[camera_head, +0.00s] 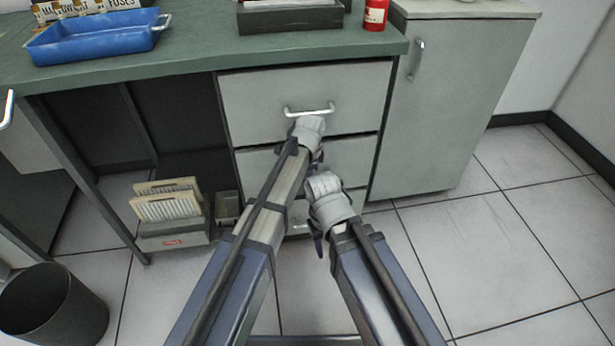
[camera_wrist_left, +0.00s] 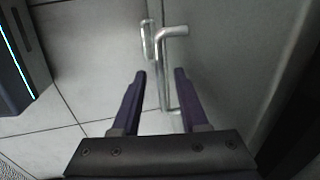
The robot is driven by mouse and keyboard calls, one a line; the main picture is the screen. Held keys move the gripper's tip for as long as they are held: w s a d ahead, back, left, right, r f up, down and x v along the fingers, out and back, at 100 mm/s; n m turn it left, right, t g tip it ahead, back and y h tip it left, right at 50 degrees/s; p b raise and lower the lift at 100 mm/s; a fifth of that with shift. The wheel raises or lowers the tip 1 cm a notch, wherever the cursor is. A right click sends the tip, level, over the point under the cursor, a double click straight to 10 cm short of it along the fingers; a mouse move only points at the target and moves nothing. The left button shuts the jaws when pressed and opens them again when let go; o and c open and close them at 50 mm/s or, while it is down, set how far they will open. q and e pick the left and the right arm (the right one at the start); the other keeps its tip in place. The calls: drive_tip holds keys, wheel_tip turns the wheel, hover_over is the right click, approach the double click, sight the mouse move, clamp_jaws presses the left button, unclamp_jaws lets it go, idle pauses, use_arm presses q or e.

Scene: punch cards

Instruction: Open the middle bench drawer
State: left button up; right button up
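The middle drawer (camera_head: 350,158) is a pale grey front below the top drawer (camera_head: 345,88), and it looks closed. My left arm covers its handle in the head view. In the left wrist view a metal bar handle (camera_wrist_left: 163,62) stands off a grey front. My left gripper (camera_wrist_left: 160,74) is open, with one finger on each side of this bar and visible gaps to both. My left gripper's fingers are hidden in the head view. My right arm ends in front of the lower drawers, and its gripper fingers cannot be made out.
The top drawer handle (camera_head: 309,110) is just above my left wrist. A second metal handle (camera_wrist_left: 148,40) shows in the left wrist view. A grey cabinet (camera_head: 450,110) stands to the right. A card rack (camera_head: 170,215) and dark bin (camera_head: 52,308) are at left. Floor at right is clear.

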use_arm(q)
clamp_jaws()
idle(1.2)
